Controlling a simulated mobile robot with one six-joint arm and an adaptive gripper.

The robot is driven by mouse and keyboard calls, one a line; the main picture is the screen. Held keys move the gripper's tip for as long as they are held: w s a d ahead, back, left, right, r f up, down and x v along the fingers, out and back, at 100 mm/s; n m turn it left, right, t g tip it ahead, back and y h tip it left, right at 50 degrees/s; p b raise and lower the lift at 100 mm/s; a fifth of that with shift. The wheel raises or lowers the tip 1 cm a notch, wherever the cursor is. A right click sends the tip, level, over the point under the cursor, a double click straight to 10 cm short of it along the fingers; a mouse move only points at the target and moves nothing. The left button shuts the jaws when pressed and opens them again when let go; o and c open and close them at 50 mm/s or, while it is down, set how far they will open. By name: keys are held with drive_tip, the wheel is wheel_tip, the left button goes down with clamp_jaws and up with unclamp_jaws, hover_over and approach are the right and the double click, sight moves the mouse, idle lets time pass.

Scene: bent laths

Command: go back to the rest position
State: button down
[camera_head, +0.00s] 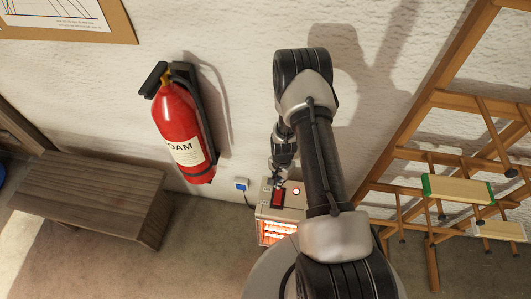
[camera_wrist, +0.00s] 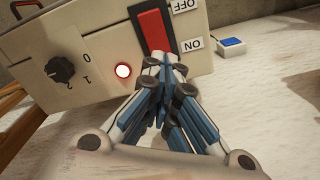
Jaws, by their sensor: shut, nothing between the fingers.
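My gripper (camera_wrist: 166,75) is shut and empty in the wrist view. Its fingertips are at the lower end of a red rocker switch (camera_wrist: 154,32) on a beige heater (camera_wrist: 90,60), near the "ON" label; I cannot tell whether they touch it. In the head view my gripper (camera_head: 277,187) is above the heater (camera_head: 293,214), next to the red switch (camera_head: 277,199). The heater's front bars glow orange. A round lamp (camera_wrist: 123,70) on its panel is lit whitish, beside a black dial (camera_wrist: 60,69) marked 0, 1, 2.
A red fire extinguisher (camera_head: 183,130) hangs on the white wall. A brown wooden bench (camera_head: 85,195) stands at the left. A wooden rack (camera_head: 420,150) with small boards stands at the right. A blue-topped wall box (camera_head: 242,184) with a cable is left of the heater.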

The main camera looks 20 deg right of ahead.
drive_tip(key=w+a+r+n+t, duration=0.1)
drive_tip(key=a+r+n, duration=0.2)
drive_tip(key=r, duration=1.4)
drive_tip(key=w+a+r+n+t, duration=0.1)
drive_tip(key=a+r+n, duration=0.2)
drive_tip(key=r, duration=1.3)
drive_tip(key=s+a+r+n+t, duration=0.1)
drive_tip(key=s+a+r+n, duration=0.2)
drive_tip(key=s+r, duration=0.5)
drive_tip(key=s+a+r+n+t, duration=0.1)
drive_tip(key=s+a+r+n, duration=0.2)
drive_tip(key=s+r, duration=0.5)
drive_tip(key=s, duration=0.5)
drive_tip(key=shift+s+a+r+n+t, duration=0.25)
drive_tip(key=shift+s+r+n+t, duration=0.05)
drive_tip(key=shift+r+n, duration=0.1)
drive_tip(key=shift+d, duration=0.15)
